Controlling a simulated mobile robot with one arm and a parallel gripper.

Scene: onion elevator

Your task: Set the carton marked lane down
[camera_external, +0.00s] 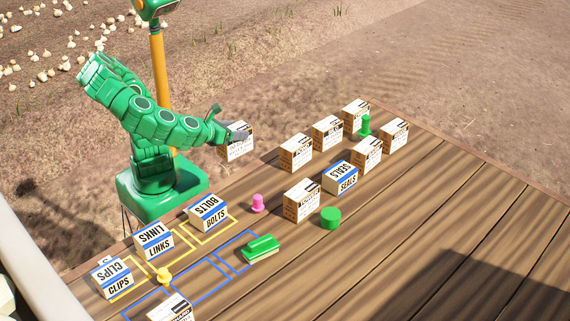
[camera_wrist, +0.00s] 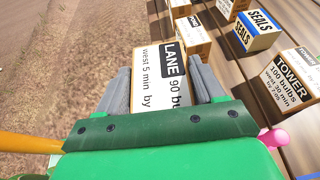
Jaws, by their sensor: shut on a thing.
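The carton marked LANE (camera_wrist: 160,78) is a white and brown box with its label facing up in the wrist view. My gripper (camera_wrist: 163,84) is shut on it, one grey finger on each side. In the external view the carton (camera_external: 236,152) hangs from my gripper (camera_external: 238,132) at the far edge of the wooden deck (camera_external: 420,230), seemingly above it. Its underside is hidden.
Blue-striped boxes BOLTS (camera_external: 208,212), LINKS (camera_external: 154,240), CLIPS (camera_external: 113,277) and SEALS (camera_external: 341,177) stand on the deck. Several cartons, including TOWER (camera_wrist: 290,75), stand to the right. The right front is clear.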

